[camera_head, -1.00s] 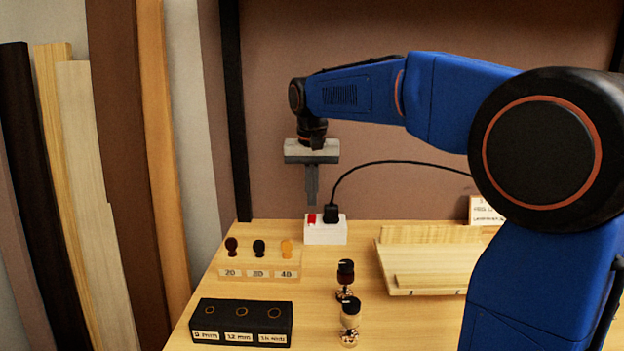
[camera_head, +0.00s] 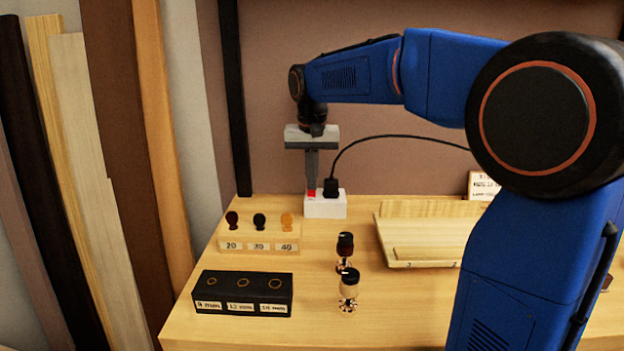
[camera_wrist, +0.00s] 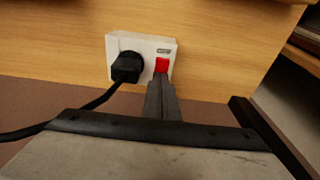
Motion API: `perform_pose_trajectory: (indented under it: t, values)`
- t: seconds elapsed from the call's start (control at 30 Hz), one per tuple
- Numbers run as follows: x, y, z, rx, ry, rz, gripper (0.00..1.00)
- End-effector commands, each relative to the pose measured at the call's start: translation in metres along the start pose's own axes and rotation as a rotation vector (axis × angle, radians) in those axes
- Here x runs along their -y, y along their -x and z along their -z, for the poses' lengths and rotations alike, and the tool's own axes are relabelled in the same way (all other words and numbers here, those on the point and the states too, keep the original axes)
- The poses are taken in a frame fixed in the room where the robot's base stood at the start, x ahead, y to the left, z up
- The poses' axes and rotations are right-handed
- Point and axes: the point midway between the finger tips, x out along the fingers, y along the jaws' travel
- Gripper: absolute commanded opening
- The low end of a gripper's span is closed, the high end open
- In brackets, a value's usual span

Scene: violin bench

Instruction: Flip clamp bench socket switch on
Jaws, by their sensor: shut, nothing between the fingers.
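The white clamp bench socket (camera_head: 326,207) stands at the back of the bench. Its red switch (camera_head: 311,192) is on the left of its top, and a black plug (camera_head: 330,187) sits beside the switch. In the wrist view the socket (camera_wrist: 145,43) shows the red switch (camera_wrist: 162,65) to the right of the plug (camera_wrist: 127,67). My gripper (camera_head: 311,185) is shut and empty, pointing down with its fingertips at the red switch. In the wrist view the fingertips (camera_wrist: 161,78) are right by the switch's edge; I cannot tell whether they touch it.
A black cable (camera_head: 400,137) arcs right from the plug. A peg rack (camera_head: 232,246), a black hole block (camera_head: 242,293) and two small turned pieces (camera_head: 345,252) stand nearer. A wooden board (camera_head: 425,235) lies right of the socket. Bench between them is clear.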

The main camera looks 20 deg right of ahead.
Motion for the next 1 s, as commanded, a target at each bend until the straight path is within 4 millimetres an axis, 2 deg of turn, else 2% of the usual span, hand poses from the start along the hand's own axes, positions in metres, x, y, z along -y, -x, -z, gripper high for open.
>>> perform_pose_trajectory:
  t: [0.5, 0.87, 1.0]
  values:
    - [0.000, 0.002, -0.016, 0.007, 0.001, -0.003, 0.00]
    - [0.000, 0.004, -0.016, 0.004, 0.000, -0.002, 0.00]
    - [-0.003, 0.013, -0.015, 0.003, -0.001, -0.001, 0.00]
